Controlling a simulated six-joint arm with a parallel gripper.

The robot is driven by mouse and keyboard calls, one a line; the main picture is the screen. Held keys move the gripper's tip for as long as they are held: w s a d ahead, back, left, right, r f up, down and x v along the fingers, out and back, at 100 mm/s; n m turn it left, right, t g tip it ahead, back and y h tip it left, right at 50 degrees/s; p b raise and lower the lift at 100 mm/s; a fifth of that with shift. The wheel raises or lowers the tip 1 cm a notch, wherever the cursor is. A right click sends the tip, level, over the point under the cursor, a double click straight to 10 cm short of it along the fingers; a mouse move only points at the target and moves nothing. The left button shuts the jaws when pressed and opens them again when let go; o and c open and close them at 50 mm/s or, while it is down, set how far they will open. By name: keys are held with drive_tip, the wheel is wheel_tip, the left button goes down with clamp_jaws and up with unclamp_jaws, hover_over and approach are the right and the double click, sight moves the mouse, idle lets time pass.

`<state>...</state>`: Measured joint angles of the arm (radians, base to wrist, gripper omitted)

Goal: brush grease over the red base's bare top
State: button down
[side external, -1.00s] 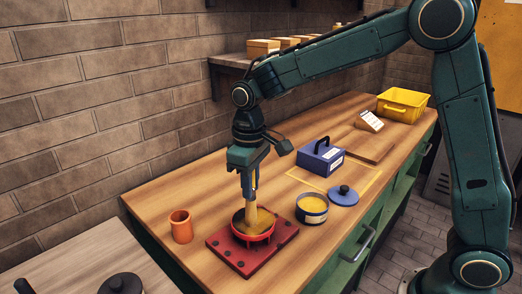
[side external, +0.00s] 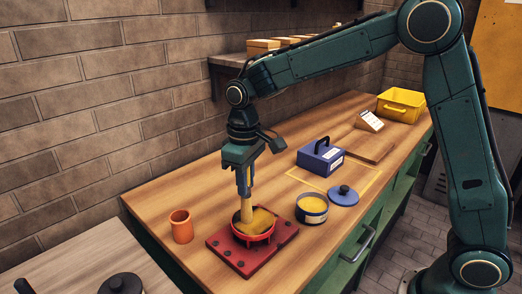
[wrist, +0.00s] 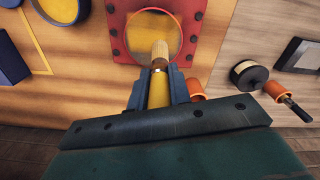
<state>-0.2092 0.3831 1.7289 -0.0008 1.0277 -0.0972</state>
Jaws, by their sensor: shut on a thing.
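The red base (side external: 253,247) is a square plate with dark bolts and a raised round red rim on the bench. Its round top (side external: 262,222) inside the rim shows yellow grease over much of the surface in the side view. My gripper (side external: 244,190) is shut on a brush (side external: 246,212) with a yellow handle, held upright over the base. The brush's pale bristles (wrist: 160,50) are at the edge of the round top in the wrist view. An open tin of yellow grease (side external: 312,208) stands right of the base, with its blue lid (side external: 343,195) beside it.
An orange cup (side external: 181,226) stands left of the base. A blue box with a handle (side external: 321,155), a wooden board (side external: 370,148) and a yellow bin (side external: 402,104) are farther back. The brick wall (side external: 90,100) runs along the bench's left side.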

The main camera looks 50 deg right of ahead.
drive_tip(key=shift+d, duration=3.1)
drive_tip(key=shift+w+a, duration=0.7)
drive_tip(key=shift+a, duration=4.4)
wheel_tip(320, 180, up, 8)
drive_tip(key=shift+d+r, duration=0.1)
